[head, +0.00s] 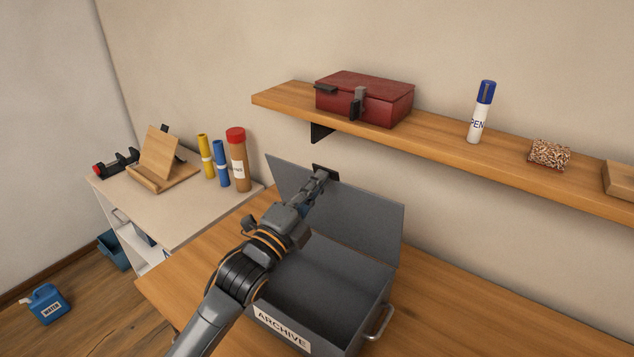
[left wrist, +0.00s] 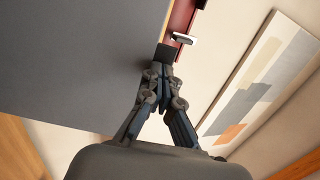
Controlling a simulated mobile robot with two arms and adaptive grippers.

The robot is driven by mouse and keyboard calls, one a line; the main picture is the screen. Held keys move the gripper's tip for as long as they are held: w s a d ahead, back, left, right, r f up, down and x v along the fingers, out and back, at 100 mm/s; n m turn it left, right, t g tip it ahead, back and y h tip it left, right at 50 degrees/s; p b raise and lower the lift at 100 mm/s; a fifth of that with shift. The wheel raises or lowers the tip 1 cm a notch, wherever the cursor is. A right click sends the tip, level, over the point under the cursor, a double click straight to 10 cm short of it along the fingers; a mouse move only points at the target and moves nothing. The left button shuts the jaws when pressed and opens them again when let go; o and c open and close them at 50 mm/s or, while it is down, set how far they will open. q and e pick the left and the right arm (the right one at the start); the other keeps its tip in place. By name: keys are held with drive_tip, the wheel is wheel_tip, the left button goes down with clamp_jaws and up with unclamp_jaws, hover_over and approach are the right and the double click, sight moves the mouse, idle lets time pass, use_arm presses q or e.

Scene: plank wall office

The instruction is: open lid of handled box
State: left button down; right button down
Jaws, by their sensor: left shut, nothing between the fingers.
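The grey handled box (head: 374,312) stands on the wooden desk, with an "ARCHIVE" label on its front and a metal handle on its right side. Its lid (head: 370,212) stands raised at the back, and the inside looks empty. My left gripper (head: 322,176) is shut and empty at the lid's upper edge, by a dark tab (head: 327,171). In the left wrist view the closed fingertips (left wrist: 163,66) are at the dark tab (left wrist: 165,52) on the edge of the grey lid (left wrist: 75,60); whether they touch is unclear. My right gripper is not seen.
A wooden shelf (head: 430,141) above the box holds a red case (head: 365,98), a pen marker (head: 481,112) and a small packet (head: 549,154). A side cabinet (head: 190,209) at left holds tubes and a wooden stand (head: 160,160). The desk right of the box is clear.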

sight(324, 168)
use_arm(q)
drive_tip(key=shift+g+y, duration=0.3)
drive_tip(key=shift+g, duration=0.2)
drive_tip(key=w+d+r+p, duration=0.1)
drive_tip(key=p, duration=0.1)
drive_tip(key=w+r+p, duration=0.1)
drive_tip(key=w+p, duration=0.1)
drive_tip(key=shift+d+r, duration=0.1)
drive_tip(key=shift+d, duration=0.3)
drive_tip(key=shift+b+x, duration=0.4)
drive_tip(key=shift+x, duration=0.5)
drive_tip(key=shift+g+y, duration=0.4)
drive_tip(key=shift+g, duration=0.2)
drive_tip(key=x, duration=0.3)
drive_tip(key=f+p+x, duration=0.1)
drive_tip(key=x, duration=0.1)
drive_tip(key=shift+w+d, duration=0.2)
drive_tip(key=shift+w, duration=0.05)
drive_tip(key=shift+a, duration=0.1)
